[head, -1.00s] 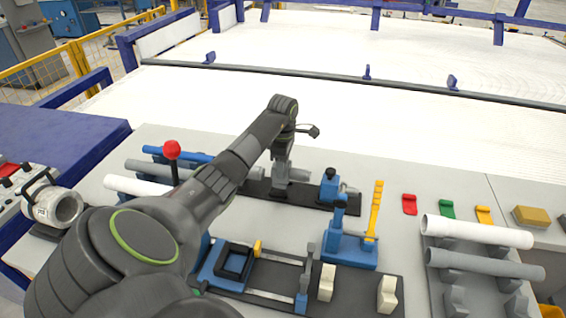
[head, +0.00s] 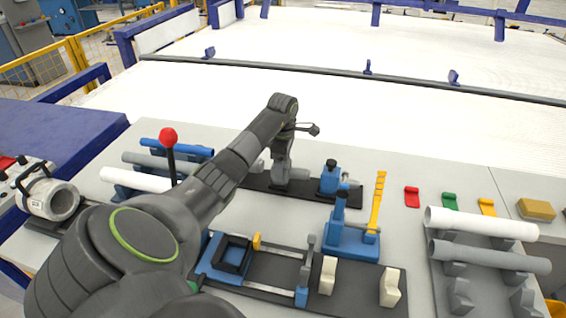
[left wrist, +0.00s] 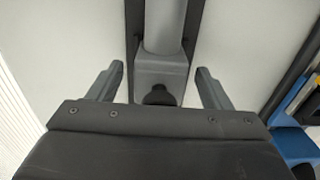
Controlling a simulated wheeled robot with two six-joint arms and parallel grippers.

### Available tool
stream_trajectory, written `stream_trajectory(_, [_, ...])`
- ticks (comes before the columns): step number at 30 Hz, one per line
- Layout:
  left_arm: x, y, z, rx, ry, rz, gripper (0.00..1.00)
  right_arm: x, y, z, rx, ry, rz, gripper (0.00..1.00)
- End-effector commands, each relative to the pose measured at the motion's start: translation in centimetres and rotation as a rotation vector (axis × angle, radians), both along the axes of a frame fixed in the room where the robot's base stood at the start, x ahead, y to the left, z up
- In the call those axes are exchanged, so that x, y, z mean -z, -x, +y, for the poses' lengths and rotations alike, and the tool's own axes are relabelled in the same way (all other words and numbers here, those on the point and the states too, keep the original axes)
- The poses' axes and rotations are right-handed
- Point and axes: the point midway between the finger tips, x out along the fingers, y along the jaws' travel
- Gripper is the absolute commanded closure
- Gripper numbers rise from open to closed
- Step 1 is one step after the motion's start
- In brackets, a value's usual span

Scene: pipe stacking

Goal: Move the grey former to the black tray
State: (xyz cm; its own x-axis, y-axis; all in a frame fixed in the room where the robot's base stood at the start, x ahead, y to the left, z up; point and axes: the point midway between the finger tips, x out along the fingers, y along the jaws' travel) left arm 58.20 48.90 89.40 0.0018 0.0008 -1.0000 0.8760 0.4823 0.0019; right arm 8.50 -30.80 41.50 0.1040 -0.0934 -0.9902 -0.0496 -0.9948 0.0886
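In the head view my left arm reaches over the bench, with its gripper (head: 281,178) low over the rear black plate. In the left wrist view the two fingers (left wrist: 160,82) are spread apart, with a grey block (left wrist: 162,72) and its dark knob visible between and beyond them. I see no contact. I cannot tell for sure whether this block is the grey former. A front black tray-like plate (head: 369,306) carries two cream blocks (head: 328,276); which black piece is the task's tray is unclear. My right gripper is not in view.
A blue fixture (head: 350,240) with a yellow upright stands right of the arm. White and grey pipes (head: 481,224) lie on supports at the right. Small red (head: 411,197), green and yellow pieces lie behind. A red-knobbed lever (head: 168,137) stands left of my arm.

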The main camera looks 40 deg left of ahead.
Motion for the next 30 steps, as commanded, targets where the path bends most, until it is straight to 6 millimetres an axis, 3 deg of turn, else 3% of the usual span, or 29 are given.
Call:
stream_trajectory(6, [0.1,0.1,0.0,-0.001,0.001,0.003,0.27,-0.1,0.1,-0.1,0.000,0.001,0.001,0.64])
stream_trajectory(11, [-1.5,0.0,0.0,-0.001,0.000,0.000,0.27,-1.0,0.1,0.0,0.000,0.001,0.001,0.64])
stream_trajectory(30, [-14.4,0.0,0.0,0.000,0.000,0.000,0.27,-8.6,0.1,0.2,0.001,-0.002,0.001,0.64])
